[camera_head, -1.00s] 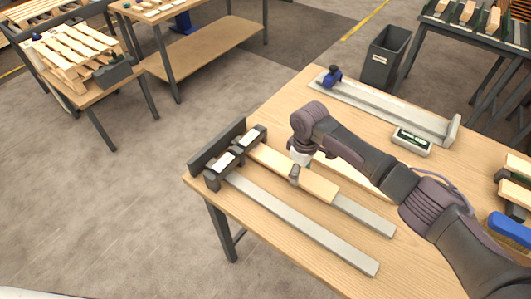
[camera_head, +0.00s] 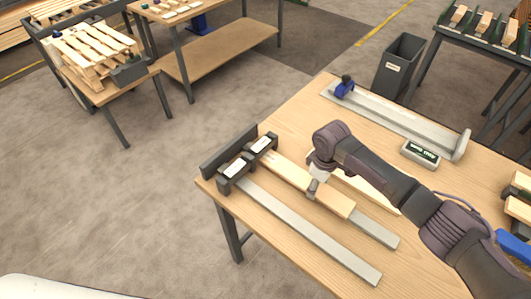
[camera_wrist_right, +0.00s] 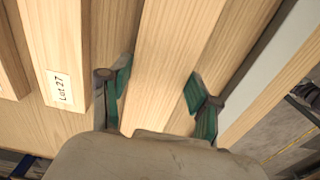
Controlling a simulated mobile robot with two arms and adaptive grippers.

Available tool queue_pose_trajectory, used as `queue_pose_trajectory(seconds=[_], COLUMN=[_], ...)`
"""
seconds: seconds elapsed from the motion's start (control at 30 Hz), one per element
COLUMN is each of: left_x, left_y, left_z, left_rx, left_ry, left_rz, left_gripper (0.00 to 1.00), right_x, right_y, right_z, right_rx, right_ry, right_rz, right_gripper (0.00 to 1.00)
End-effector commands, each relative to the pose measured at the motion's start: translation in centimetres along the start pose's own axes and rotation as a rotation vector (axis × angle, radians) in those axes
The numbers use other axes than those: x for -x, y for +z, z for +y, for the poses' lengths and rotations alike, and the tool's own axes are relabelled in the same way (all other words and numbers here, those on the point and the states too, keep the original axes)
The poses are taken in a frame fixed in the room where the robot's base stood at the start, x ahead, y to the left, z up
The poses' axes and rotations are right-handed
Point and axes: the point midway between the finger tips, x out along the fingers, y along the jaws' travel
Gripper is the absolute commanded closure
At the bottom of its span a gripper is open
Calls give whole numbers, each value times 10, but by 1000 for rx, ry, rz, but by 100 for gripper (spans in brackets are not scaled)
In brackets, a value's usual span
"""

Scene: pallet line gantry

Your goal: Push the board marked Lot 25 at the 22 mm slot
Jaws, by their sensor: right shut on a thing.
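A pale wooden board (camera_head: 337,204) lies along the farther grey rail (camera_head: 376,234), running toward a dark slot block (camera_head: 263,146). My right gripper (camera_head: 313,189) is shut on this board from above. In the right wrist view, the green-padded fingers (camera_wrist_right: 158,86) stand either side of the board (camera_wrist_right: 170,45); no lot mark shows on its visible part. A second slot block (camera_head: 235,170) stands at the end of the nearer rail (camera_head: 310,230). The white slot labels are too small to read. I cannot tell whether the board's end is inside the slot.
Beside the held board lies a board marked Lot 27 (camera_wrist_right: 62,85). A box with a green display (camera_head: 421,153) and a long grey fixture with a blue clamp (camera_head: 400,125) are farther back. A dark bin (camera_head: 398,68) stands beyond the table (camera_head: 285,250).

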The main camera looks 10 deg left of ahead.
Motion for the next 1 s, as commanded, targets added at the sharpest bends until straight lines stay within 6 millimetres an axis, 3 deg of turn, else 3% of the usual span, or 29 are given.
queue_pose_trajectory(seconds=[1.0], left_x=[43], left_y=[-4], left_z=[-1], left_rx=[0], left_ry=[0], left_rz=[0], left_gripper=[60], right_x=[-3], right_y=[56], right_z=[-1], right_rx=[-2], right_ry=[-4], right_rz=[-14], right_gripper=[78])
